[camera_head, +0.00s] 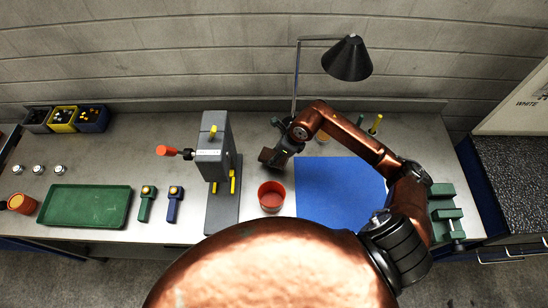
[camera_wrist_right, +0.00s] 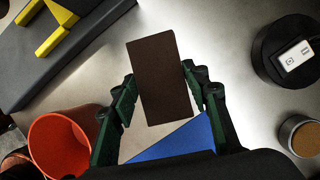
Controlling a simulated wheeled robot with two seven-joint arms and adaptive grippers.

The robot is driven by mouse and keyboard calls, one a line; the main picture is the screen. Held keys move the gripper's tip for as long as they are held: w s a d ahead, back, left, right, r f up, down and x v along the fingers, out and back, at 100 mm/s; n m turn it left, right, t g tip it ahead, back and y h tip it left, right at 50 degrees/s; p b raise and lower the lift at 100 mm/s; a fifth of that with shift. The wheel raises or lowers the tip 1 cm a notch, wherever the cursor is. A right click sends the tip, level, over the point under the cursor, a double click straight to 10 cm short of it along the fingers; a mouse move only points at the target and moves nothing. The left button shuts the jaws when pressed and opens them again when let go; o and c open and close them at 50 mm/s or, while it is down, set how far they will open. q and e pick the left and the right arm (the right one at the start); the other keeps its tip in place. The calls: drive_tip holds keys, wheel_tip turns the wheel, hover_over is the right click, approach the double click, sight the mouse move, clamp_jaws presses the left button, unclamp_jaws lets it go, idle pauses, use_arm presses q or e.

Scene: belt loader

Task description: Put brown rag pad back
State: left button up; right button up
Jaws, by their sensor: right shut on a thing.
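My right gripper (camera_head: 277,155) is shut on the brown rag pad (camera_head: 266,155), behind the red cup and off the far left corner of the blue mat. In the right wrist view, the dark brown rectangular pad (camera_wrist_right: 160,78) sits between the two green fingers of the right gripper (camera_wrist_right: 160,92). It stretches out past the fingertips, with bare grey bench around it. I cannot tell how far the pad is above the bench. My left gripper is in neither view.
A red cup (camera_head: 271,197) stands close in front, left of the blue mat (camera_head: 340,190). A grey press-like fixture (camera_head: 212,160) with yellow parts is to the left. A black lamp (camera_head: 347,58) rises behind. A green tray (camera_head: 85,206) lies far left. A green vise (camera_head: 447,214) is at right.

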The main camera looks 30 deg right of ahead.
drive_tip(key=shift+w+f, duration=0.45)
drive_tip(key=shift+w, duration=0.1)
wheel_tip(320, 180, down, 3)
drive_tip(key=shift+r+p, duration=0.1)
drive_tip(key=shift+p, duration=0.45)
drive_tip(key=shift+f, duration=0.35)
drive_tip(key=o, duration=1.1)
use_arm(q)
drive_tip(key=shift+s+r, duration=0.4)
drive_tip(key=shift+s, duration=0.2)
